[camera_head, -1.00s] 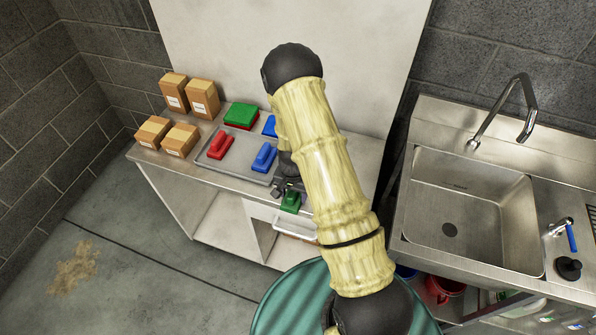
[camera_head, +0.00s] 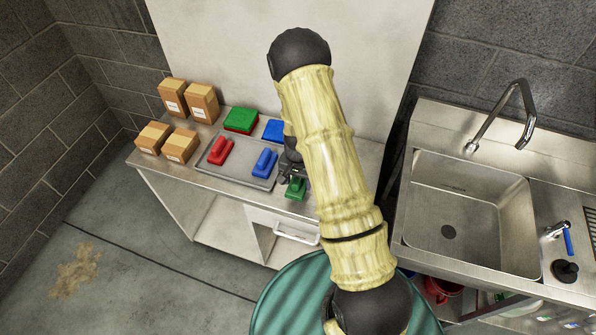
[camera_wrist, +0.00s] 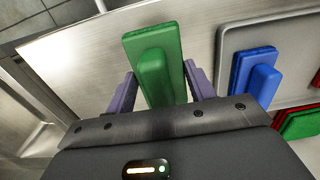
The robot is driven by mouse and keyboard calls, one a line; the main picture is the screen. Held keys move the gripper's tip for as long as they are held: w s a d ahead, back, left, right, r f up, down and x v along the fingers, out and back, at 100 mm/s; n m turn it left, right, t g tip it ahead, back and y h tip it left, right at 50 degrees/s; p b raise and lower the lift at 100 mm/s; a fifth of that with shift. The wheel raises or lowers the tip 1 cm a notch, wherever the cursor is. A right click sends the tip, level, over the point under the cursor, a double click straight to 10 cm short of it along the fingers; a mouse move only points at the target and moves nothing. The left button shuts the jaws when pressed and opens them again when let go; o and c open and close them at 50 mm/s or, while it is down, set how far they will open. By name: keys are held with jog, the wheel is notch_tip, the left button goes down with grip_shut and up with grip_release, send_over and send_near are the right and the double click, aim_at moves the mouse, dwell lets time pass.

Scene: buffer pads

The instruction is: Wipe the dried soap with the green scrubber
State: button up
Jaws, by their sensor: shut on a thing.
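The green scrubber (camera_head: 295,189) is at the front edge of the steel table, right of the tray. My gripper (camera_wrist: 160,88) is shut on it. In the wrist view the scrubber (camera_wrist: 155,65) stands between the two purple fingers, with its handle block toward me. I cannot tell whether its pad touches the tabletop. A tan dried patch (camera_head: 76,272) lies on the concrete floor at the far left, well away from my gripper. I cannot tell for sure whether it is the soap.
A grey tray (camera_head: 238,177) holds a red scrubber (camera_head: 222,152) and a blue scrubber (camera_head: 265,163). Green and red pads (camera_head: 241,119) and a blue pad (camera_head: 273,130) lie behind. Several cardboard boxes (camera_head: 202,103) stand left. A sink (camera_head: 465,208) is right. Open floor lies front left.

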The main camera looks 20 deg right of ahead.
aim_at(292, 189)
jog(key=shift+r+p, duration=0.85)
jog(key=shift+r, duration=0.75)
jog(key=shift+f, duration=0.3)
jog(key=f+n+b, duration=0.1)
jog(key=n, duration=0.1)
jog(key=a+f+n+b, duration=0.1)
jog(key=f+n+b, duration=0.3)
jog(key=shift+s+a, duration=0.3)
jog(key=shift+a, duration=0.05)
jog(key=shift+a+f+n, duration=0.15)
jog(key=shift+f+n, duration=0.1)
jog(key=shift+n, duration=0.25)
jog(key=shift+r, duration=0.1)
jog(key=shift+w, duration=0.1)
